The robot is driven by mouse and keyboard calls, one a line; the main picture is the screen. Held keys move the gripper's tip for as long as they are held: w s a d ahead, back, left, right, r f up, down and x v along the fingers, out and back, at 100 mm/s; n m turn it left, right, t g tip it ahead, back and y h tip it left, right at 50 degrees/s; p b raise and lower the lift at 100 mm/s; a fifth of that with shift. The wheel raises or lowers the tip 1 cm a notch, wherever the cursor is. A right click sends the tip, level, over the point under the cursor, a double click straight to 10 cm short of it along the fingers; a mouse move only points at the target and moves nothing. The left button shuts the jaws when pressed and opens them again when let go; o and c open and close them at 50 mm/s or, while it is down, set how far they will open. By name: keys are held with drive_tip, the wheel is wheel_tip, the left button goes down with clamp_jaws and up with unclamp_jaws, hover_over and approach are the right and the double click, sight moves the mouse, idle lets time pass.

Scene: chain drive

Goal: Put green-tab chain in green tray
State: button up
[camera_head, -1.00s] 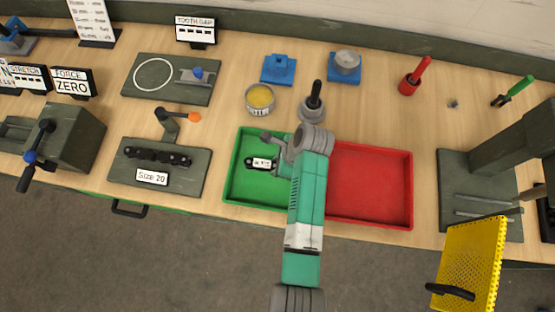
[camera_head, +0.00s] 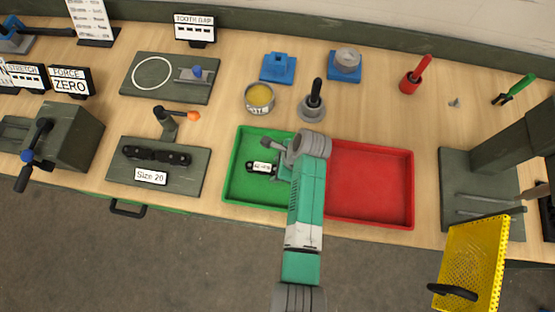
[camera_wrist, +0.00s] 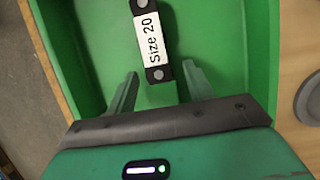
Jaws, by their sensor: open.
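A short black chain piece with a white "Size 20" label (camera_wrist: 150,38) lies in the green tray (camera_wrist: 85,50). It also shows as a dark strip with a white label in the head view (camera_head: 262,168), inside the green tray (camera_head: 233,170). No green tab can be made out on it. My gripper (camera_wrist: 160,88) is open over the tray. The near end of the chain piece shows just beyond and between the fingertips, and the fingers do not grip it. In the head view my arm hides part of the tray's right side.
A red tray (camera_head: 370,185) adjoins on the right. To the left, a dark board (camera_head: 125,180) holds a black chain and a "Size 20" sign.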

drive_tip(key=p+v, duration=0.2)
drive_tip(key=v, duration=1)
drive_tip(key=shift+r, duration=0.25)
drive_tip(key=w+r+n+t+h, duration=0.1)
drive_tip(key=w+r+n+t, duration=0.25)
drive_tip(key=r, duration=0.35)
drive_tip(key=w+r+n+t+h, duration=0.1)
drive_tip(key=w+r+n+t, duration=0.15)
drive_tip(key=w+r, duration=0.4)
wheel_tip(320, 180, up, 21)
drive_tip(key=a+n+t+h, duration=0.2)
drive_tip(key=n+t, duration=0.4)
drive_tip(key=t, duration=0.2)
drive_tip(key=s+a+r+n+t, duration=0.1)
drive_tip(key=s+r+n+t, duration=0.1)
drive_tip(key=s+r, duration=0.3)
drive_tip(key=s+a+r+n+t, duration=0.1)
drive_tip(key=s+r+n+t, duration=0.2)
drive_tip(key=r, duration=0.9)
drive_tip(key=s+a+r+n+t, duration=0.1)
drive_tip(key=s+r+n+t, duration=0.2)
drive_tip(key=s+r, duration=0.6)
drive_tip(key=shift+t+h, duration=0.3)
drive_tip(key=shift+t, duration=0.8)
drive_tip(key=shift+a+r, duration=0.15)
